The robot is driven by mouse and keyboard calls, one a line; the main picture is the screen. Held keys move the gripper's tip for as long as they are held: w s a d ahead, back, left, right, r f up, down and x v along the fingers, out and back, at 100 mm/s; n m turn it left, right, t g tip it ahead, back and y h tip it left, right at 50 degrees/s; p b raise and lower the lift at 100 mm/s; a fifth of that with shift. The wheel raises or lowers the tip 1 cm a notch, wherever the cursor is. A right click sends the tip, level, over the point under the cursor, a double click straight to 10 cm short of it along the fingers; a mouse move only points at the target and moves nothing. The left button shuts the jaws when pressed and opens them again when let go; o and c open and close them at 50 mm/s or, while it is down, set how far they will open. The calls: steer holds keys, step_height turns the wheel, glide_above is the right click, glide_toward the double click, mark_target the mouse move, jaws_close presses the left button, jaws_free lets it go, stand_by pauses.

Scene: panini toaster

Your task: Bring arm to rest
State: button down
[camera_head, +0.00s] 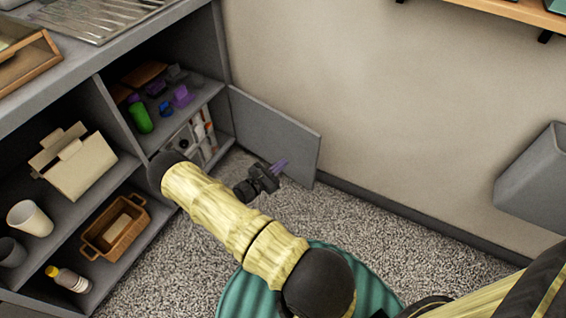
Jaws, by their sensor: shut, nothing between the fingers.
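My gripper (279,167) is near the middle of the head view. My yellow, patterned arm stretches from the lower right to a dark joint beside the cabinet's edge, and the gripper hangs to the right of that joint.
The grey shelf unit (115,112) on the left holds a green item (139,117), a basket (115,227), a white cup (29,218) and a bottle (68,279). A teal striped round object (240,297) is under my arm. A grey bin (535,185) is at right. Carpet lies open between.

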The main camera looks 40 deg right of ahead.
stand_by(0.3)
steer(key=s+a+r+m+y, duration=0.7)
steer(key=a+r+m+y, duration=0.3)
steer(key=r, duration=0.4)
steer(key=s+a+r+m+y, duration=0.75)
steer(key=a+r+m, duration=0.25)
steer(key=a+r, duration=0.25)
step_height(320, 180, up, 33)
steer(key=p, duration=3.3)
steer(key=shift+w+d, duration=0.2)
steer(key=shift+d, duration=0.1)
steer(key=shift+r, duration=0.1)
